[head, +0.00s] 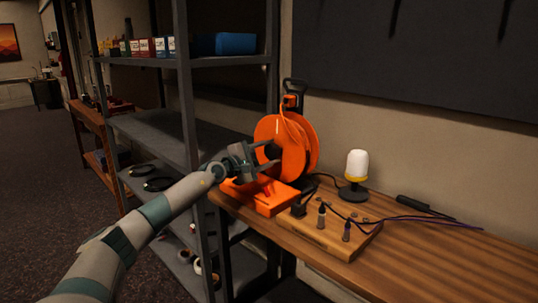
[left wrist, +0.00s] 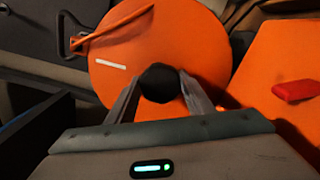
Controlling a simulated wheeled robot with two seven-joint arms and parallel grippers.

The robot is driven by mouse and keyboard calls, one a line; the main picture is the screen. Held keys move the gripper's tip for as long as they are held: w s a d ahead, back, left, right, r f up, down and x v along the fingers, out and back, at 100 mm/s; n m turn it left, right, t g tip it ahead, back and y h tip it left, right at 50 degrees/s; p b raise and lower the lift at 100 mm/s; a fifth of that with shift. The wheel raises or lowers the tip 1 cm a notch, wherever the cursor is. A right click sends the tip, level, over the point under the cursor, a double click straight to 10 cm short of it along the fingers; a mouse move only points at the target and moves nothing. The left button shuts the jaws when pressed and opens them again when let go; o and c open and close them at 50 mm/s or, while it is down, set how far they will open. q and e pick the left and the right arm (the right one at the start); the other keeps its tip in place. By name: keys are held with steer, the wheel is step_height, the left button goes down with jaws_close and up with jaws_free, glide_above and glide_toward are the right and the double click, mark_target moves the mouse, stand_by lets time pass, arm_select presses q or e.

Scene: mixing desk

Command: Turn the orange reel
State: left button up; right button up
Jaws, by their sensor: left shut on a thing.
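The orange reel (head: 297,140) stands upright on the left end of the wooden desk, with an orange cable over it and a black handle frame behind it. Its round face (left wrist: 125,40) fills the upper middle of the left wrist view and carries a short white mark. A dark round knob (left wrist: 160,83) sits on that face. My left gripper (left wrist: 158,88) is shut on the knob, one finger on each side. In the head view the left gripper (head: 268,156) reaches the reel's face from the left. My right gripper is not in view.
An orange base (head: 262,196) with a red switch lies in front of the reel. A wooden block with several plugs (head: 330,232), a white and yellow lamp (head: 356,170) and a black tool (head: 420,205) are to the right. Grey shelving (head: 150,130) stands close to my left arm.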

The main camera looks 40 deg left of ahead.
arm_select(q)
steer(key=o, duration=1.5)
steer(key=shift+d, duration=0.1)
steer(key=shift+s, duration=0.15)
